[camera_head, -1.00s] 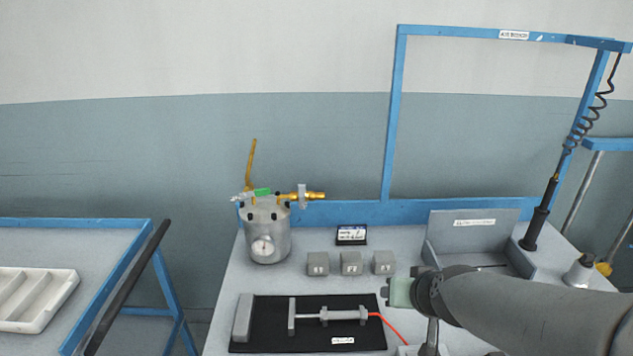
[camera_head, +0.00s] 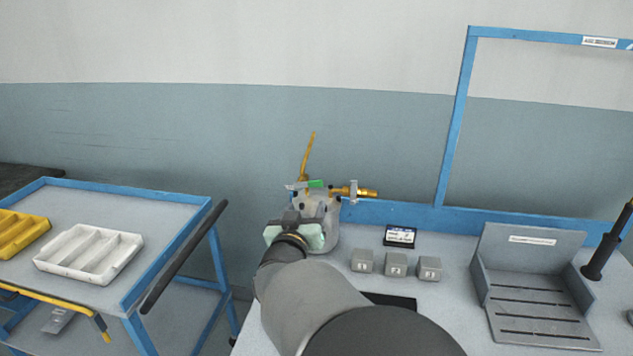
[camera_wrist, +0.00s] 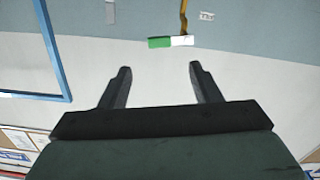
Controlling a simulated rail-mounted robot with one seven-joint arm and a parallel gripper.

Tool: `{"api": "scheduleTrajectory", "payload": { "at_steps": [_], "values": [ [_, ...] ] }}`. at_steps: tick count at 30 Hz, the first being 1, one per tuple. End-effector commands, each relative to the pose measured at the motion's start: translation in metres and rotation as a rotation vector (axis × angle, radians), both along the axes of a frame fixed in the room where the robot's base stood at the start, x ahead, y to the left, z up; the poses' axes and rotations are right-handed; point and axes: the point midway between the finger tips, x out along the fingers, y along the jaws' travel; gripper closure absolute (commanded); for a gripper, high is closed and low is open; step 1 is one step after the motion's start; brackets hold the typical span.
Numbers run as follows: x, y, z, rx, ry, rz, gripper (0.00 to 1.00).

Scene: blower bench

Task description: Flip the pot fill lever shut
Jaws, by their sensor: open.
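The metal pot (camera_head: 331,236) stands at the bench's back left, its front partly hidden by my gripper. On its top is a small green lever (camera_head: 317,184), lying about level beside an upright yellow pipe (camera_head: 307,155). A brass fitting with a grey upright piece (camera_head: 353,190) sticks out to the right. No label shows which is the fill lever. My gripper (camera_head: 304,218) is in front of the pot, below the green lever in the picture. In the wrist view my gripper (camera_wrist: 160,72) is open and empty, with the green lever (camera_wrist: 160,42) beyond the fingertips, apart from them.
Grey blocks (camera_head: 396,265) and a small display (camera_head: 400,236) sit right of the pot. A slotted grey fixture (camera_head: 535,300) and the blue frame (camera_head: 455,120) are farther right. A trolley with a white tray (camera_head: 120,250) stands left, across a gap.

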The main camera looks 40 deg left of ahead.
Motion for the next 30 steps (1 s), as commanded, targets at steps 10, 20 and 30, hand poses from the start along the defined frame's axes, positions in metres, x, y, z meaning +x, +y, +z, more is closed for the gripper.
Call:
{"api": "scheduleTrajectory", "payload": {
  "at_steps": [10,20,30],
  "values": [
    [0.07,0.033,0.001,-0.002,-0.001,-0.002,0.43],
    [0.108,0.052,0.001,0.0,0.001,0.0,0.43],
    [0.111,0.054,0.0,0.0,0.001,0.001,0.43]
  ]
}}
